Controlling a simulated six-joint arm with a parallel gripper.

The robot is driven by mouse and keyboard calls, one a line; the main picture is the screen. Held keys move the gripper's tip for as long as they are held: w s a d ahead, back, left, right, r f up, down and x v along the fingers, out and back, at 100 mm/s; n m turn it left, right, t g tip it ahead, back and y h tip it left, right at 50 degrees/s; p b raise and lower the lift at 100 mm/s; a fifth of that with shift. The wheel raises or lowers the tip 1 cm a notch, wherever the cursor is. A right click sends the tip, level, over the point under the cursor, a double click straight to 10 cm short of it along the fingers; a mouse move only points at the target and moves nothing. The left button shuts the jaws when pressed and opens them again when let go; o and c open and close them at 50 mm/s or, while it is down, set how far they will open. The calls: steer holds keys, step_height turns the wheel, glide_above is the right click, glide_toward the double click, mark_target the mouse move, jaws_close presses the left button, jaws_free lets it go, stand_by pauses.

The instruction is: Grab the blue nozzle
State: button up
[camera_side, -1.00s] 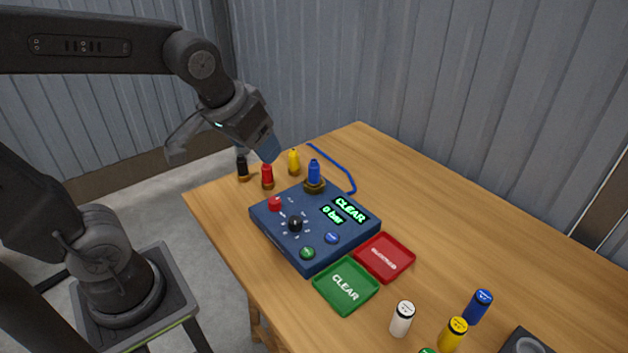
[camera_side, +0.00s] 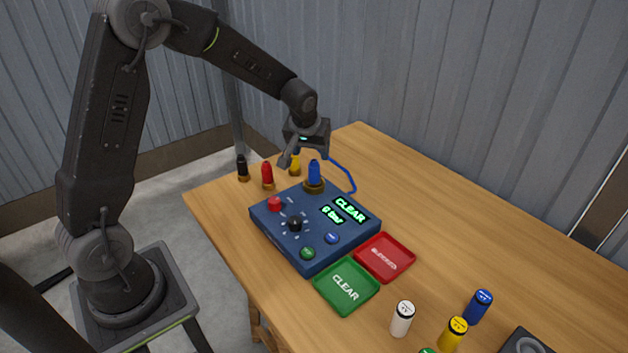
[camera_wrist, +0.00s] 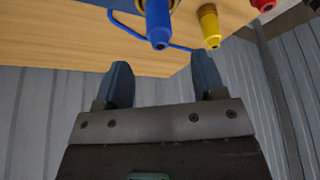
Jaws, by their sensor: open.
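The blue nozzle (camera_side: 314,172) stands upright on a brass-coloured base at the back of the blue control box (camera_side: 290,250). In the wrist view the blue nozzle (camera_wrist: 158,22) is at the top, beyond the fingertips and roughly between their lines. My gripper (camera_side: 305,158) is above and behind the nozzle in the side view, close to it. In the wrist view my gripper (camera_wrist: 162,80) has its two fingers spread, with nothing between them. The far finger is partly hidden in the side view.
A yellow nozzle (camera_side: 295,164), red nozzle (camera_side: 267,175) and black nozzle (camera_side: 242,168) stand to the left of the blue one. A blue hose (camera_side: 345,174) lies behind it. Green tray (camera_side: 328,292) and red tray (camera_side: 398,270) sit in front. The table's back right is clear.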

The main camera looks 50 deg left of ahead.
mark_target(315, 168)
steer(key=x, duration=0.8)
steer(key=shift+w+f, duration=0.1)
steer(key=shift+f, duration=0.25)
steer(key=shift+r, duration=0.1)
steer(key=c, duration=1.2)
